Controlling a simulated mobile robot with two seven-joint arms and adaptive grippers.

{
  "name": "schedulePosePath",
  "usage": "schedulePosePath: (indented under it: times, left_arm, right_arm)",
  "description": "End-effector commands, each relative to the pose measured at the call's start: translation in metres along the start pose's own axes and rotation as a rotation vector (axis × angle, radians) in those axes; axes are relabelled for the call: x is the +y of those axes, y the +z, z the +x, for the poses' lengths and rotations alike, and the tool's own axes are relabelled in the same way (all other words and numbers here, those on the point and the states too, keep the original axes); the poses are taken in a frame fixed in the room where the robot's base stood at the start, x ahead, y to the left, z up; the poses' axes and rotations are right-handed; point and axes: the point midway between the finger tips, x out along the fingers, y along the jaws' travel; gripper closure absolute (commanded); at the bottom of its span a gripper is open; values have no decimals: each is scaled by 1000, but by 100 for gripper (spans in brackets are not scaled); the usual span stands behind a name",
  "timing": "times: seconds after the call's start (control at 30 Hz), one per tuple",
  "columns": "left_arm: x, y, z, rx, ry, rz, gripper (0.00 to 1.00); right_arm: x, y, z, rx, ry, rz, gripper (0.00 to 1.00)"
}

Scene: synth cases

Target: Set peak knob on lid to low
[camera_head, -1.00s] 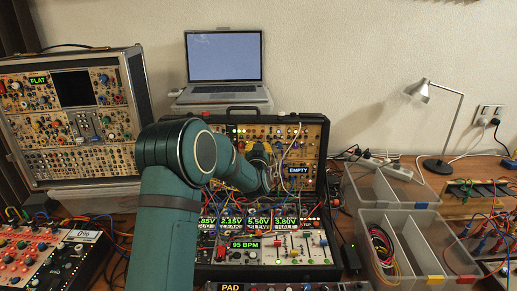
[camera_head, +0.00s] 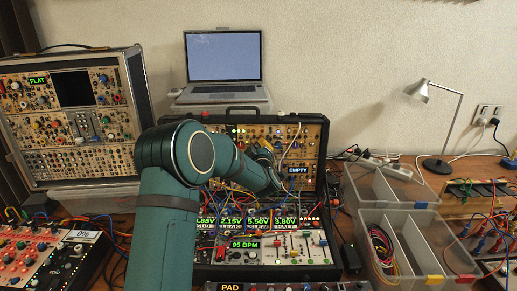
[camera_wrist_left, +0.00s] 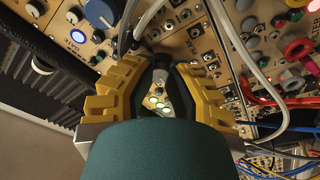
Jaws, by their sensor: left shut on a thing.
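The lid (camera_head: 314,135) of the open case stands upright at the back centre of the head view and carries tan panels full of knobs, jacks and cables. My left gripper (camera_head: 264,152) reaches against the lid's panels. In the left wrist view its yellow fingers (camera_wrist_left: 160,68) close together at the panel, shut on a small knob that they mostly hide. A blue knob (camera_wrist_left: 101,13) and a white-capped knob (camera_wrist_left: 75,15) sit beside the fingers in the left wrist view. My right gripper is out of view.
Grey cables (camera_wrist_left: 232,45) hang close to the right of the fingers. An "EMPTY" display (camera_head: 299,170) is right of my gripper. The case base (camera_head: 290,262) with sliders lies below. A laptop (camera_head: 224,57) stands behind; clear bins (camera_head: 408,212) stand at right.

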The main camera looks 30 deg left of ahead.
Motion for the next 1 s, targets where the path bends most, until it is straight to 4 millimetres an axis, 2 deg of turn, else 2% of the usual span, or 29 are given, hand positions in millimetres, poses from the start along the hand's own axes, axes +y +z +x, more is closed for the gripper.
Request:
schedulePosePath:
  times: [0.3, 0.8, 0.83, 0.9, 1.0]
  left_arm:
    - [0, 0, 0, 2, -17, -99, 100]
    - [0, 0, 0, 3, -19, -114, 100]
    - [0, 0, 0, 3, -19, -114, 73]
    - [0, 0, 0, 3, -19, -114, 49]
    - [0, 0, 0, 3, -19, -114, 49]
  right_arm:
    - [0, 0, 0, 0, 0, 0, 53]
    - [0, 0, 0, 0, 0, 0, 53]
    - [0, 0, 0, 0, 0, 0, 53]
    - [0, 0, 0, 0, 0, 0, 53]
    - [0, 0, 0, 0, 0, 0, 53]
